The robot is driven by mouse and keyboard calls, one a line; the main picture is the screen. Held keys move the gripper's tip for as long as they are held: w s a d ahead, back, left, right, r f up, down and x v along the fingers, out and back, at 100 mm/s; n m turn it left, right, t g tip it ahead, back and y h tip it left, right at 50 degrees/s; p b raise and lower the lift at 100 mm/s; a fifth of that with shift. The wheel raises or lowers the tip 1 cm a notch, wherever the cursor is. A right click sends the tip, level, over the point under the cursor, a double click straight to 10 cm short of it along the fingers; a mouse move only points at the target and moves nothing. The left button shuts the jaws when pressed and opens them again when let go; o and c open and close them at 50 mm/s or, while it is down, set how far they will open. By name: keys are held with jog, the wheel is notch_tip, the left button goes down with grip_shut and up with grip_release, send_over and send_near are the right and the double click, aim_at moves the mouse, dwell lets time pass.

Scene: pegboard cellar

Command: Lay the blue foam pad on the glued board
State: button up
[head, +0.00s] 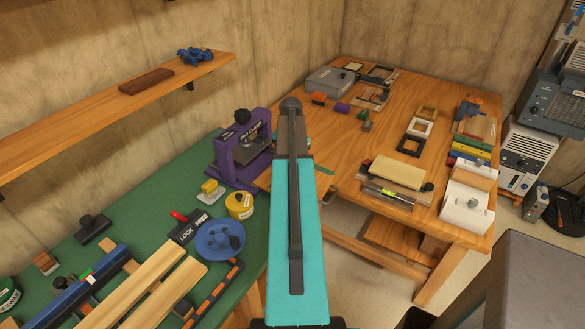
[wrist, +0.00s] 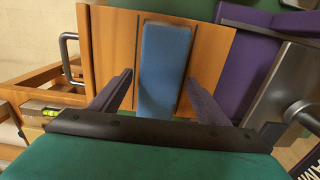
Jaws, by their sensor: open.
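In the wrist view the blue foam pad (wrist: 165,70) lies lengthwise over an orange-brown wooden board (wrist: 112,50) with a dark line along each side of the pad. I cannot tell whether this is the glued board; no glue is clearly visible. My gripper (wrist: 160,77) is open, its two purple fingers on either side of the pad's near part, with gaps between fingers and pad.
A purple clamp press (head: 240,150) stands on the green bench left of my arm; its purple frame and grey plate (wrist: 275,80) show close right in the wrist view. A blue disc (head: 220,242) and yellow tin (head: 240,204) stand nearby. The wooden table (head: 340,195) is at right.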

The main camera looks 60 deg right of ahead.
notch_tip(320, 180, up, 12)
jog(key=b, duration=0.3)
jog(key=shift+f, duration=0.2)
dwell(0.4)
dwell(0.7)
